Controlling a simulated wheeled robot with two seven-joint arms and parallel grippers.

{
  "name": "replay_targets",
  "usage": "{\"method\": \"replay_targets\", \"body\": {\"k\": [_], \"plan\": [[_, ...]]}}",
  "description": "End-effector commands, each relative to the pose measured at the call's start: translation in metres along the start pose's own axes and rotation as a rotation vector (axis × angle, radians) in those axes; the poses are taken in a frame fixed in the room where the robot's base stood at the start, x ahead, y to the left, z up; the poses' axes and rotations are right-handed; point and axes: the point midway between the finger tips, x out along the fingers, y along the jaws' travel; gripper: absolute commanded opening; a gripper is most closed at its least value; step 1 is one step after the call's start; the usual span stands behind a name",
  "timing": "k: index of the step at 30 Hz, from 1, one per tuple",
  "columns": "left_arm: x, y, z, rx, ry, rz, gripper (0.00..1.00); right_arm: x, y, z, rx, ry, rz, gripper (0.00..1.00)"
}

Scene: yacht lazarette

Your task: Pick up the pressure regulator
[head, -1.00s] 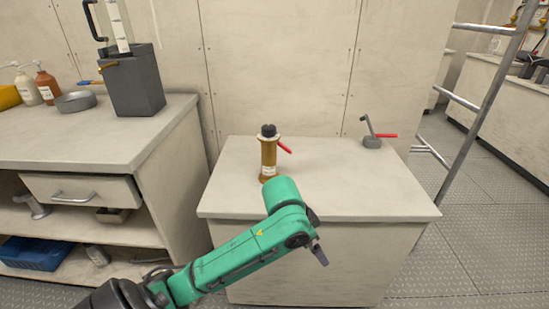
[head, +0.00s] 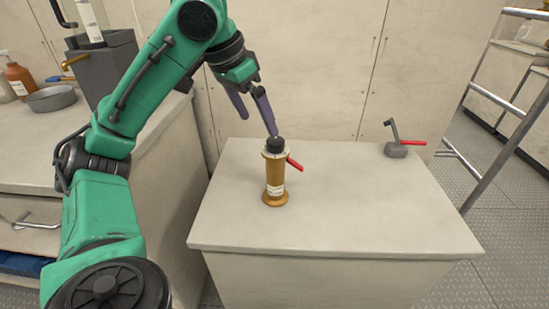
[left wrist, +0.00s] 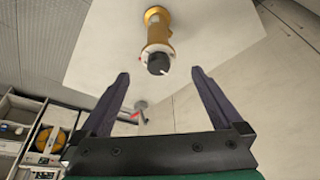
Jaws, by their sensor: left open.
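The pressure regulator (head: 274,180) is a brass cylinder with a black knob on top, a white label and a red lever on its right. It stands upright on the light bench top. My left gripper (head: 259,126) is open and empty, pointing down just above and behind the knob. One fingertip appears close to the knob in the head view; I cannot tell whether it touches. In the left wrist view the regulator (left wrist: 157,30) lies beyond the fingertips, lined up with the gap between my open fingers (left wrist: 161,78). My right gripper is not in view.
A grey fitting with a red handle (head: 396,148) stands at the bench's back right. The bench top (head: 360,215) is otherwise clear. A metal ladder (head: 510,110) stands to the right. A left counter holds a grey bowl (head: 50,99) and bottles.

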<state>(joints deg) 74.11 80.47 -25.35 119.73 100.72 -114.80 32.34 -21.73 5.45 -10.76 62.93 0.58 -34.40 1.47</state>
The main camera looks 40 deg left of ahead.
Motion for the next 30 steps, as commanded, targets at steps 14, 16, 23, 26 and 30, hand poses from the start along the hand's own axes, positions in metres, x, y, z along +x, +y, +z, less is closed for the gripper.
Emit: {"method": "replay_targets", "body": {"k": [14,16,23,26,30], "plan": [[0.084,-0.001,0.003,-0.008,0.001,0.002,1.0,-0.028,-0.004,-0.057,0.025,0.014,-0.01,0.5],[0.091,-0.001,0.002,-0.008,0.003,0.002,1.0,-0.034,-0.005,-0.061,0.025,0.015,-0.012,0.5],[0.131,0.001,0.0,-0.005,0.002,0.003,1.0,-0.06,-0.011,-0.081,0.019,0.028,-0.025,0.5],[0.141,0.001,-0.001,-0.005,0.003,0.002,1.0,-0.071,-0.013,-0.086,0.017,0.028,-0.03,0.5],[0.141,0.001,-0.002,-0.005,0.003,0.001,1.0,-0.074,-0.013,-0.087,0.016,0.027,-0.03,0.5]]}}
